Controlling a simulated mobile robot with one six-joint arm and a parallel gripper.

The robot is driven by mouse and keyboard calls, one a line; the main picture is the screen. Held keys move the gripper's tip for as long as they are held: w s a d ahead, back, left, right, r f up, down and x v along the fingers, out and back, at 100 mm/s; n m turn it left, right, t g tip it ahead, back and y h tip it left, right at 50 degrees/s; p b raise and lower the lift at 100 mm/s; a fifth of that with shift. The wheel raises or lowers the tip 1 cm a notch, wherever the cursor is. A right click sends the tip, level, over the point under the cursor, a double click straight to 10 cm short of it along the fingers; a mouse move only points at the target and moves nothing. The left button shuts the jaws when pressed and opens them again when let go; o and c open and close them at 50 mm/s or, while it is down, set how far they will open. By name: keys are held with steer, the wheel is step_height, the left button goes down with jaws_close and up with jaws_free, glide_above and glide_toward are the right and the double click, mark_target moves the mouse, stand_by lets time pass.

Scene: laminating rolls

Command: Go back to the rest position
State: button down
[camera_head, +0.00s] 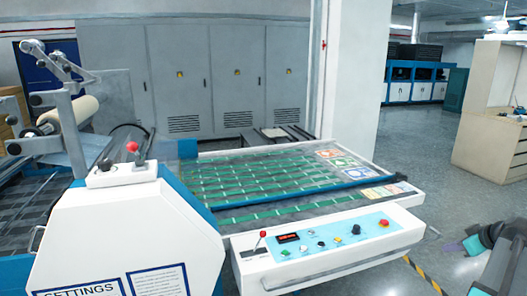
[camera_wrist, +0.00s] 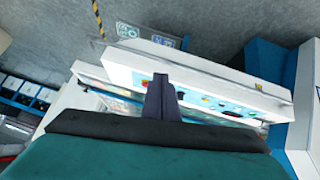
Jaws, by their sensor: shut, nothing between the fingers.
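My gripper (camera_head: 452,247) is at the lower right of the head view, in the air to the right of the laminating machine's control panel (camera_head: 330,243) and apart from it. Its dark fingers also show in the middle of the wrist view (camera_wrist: 162,98), pressed together with nothing between them. Behind the fingers, the wrist view shows the white front of the machine (camera_wrist: 215,80) with its buttons.
The laminating machine's bed (camera_head: 265,182) carries green strips. A white housing (camera_head: 120,235) with a red-knobbed lever stands at left. Grey cabinets (camera_head: 200,75) line the back. Open grey floor (camera_head: 425,160) lies at right, before a beige shelf unit (camera_head: 487,125).

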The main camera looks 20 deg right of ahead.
steer(key=w+a+f+n+g+y, duration=0.1)
steer(key=w+a+f+n+y, duration=0.1)
steer(key=w+a+f, duration=0.7)
steer(key=w+a+f+n+g+y, duration=0.1)
steer(key=w+a+f+y, duration=0.1)
steer(key=w+a+f, duration=0.75)
steer(key=s+a+f+n+g+y, duration=0.1)
steer(key=a+f, duration=0.4)
steer(key=a, duration=0.4)
steer(key=a+f+n+g, duration=0.15)
steer(key=a+f, duration=0.25)
steer(key=a, duration=0.4)
steer(key=s+a+f+g+y, duration=0.1)
steer(key=a+f+g, duration=0.1)
steer(key=a+f, duration=0.5)
steer(key=s+a+f+g, duration=0.2)
steer(key=s+a+f, duration=0.45)
steer(key=a, duration=0.45)
steer(key=s+a+f+g, duration=0.3)
steer(key=s+a+f, duration=0.2)
steer(key=s+a, duration=0.4)
steer(key=s+a+f+m+g+h, duration=0.1)
steer(key=s+f+m+h, duration=0.1)
steer(key=s, duration=0.6)
steer(key=s+a+f+m+g+h, duration=0.1)
steer(key=s+f+m+h, duration=0.1)
steer(key=s, duration=0.6)
steer(key=shift+s+f+m+g+h+b, duration=0.4)
steer(key=shift+f+m, duration=0.25)
steer(key=shift+m, duration=0.7)
